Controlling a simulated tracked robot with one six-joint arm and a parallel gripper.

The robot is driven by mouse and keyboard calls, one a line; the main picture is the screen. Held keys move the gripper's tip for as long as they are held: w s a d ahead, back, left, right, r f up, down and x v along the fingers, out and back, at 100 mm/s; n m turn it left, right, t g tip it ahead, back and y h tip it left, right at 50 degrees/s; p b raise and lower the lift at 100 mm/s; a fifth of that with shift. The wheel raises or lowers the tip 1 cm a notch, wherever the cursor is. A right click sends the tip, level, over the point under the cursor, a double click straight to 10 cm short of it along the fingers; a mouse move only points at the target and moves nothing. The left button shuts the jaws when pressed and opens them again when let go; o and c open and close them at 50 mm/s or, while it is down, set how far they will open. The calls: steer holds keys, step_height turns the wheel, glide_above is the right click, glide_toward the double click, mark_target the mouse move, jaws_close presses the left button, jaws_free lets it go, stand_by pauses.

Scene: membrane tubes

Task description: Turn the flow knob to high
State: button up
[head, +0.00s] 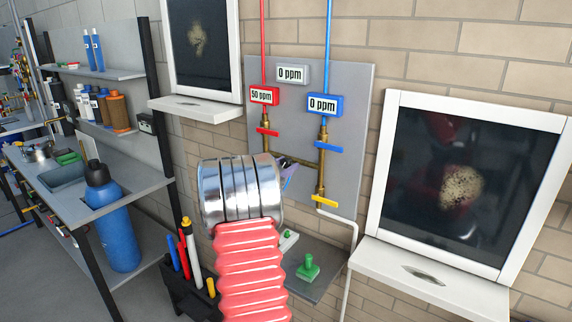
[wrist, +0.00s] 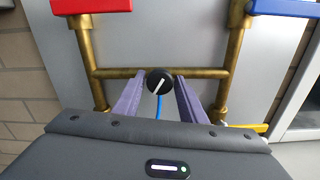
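The flow knob appears to be the round black knob (wrist: 160,81) on the brass cross pipe in the wrist view, its white mark slanting up to the right. My gripper (wrist: 160,76) has its two purple fingers apart, one on each side of the knob, with tips very close to its rim. I cannot tell whether they touch it. No high or low marking is readable. In the head view my gripper (head: 289,172) reaches to the grey panel (head: 350,100) just below the cross pipe; my wrist hides most of it, and I cannot make out the knob there.
Red (head: 267,132), blue (head: 329,147) and yellow (head: 324,202) valve handles sit on the brass pipes near my gripper. The displays read 50 ppm on red (head: 264,95), 0 ppm on blue (head: 322,104) and grey (head: 290,74). A white-framed screen (head: 375,245) stands right.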

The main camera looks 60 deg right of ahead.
steer(key=shift+o, duration=1)
steer(key=shift+r, duration=0.3)
steer(key=w+a, duration=0.2)
steer(key=a, duration=1.1)
steer(key=shift+a, duration=0.3)
steer(key=shift+w+f, duration=0.1)
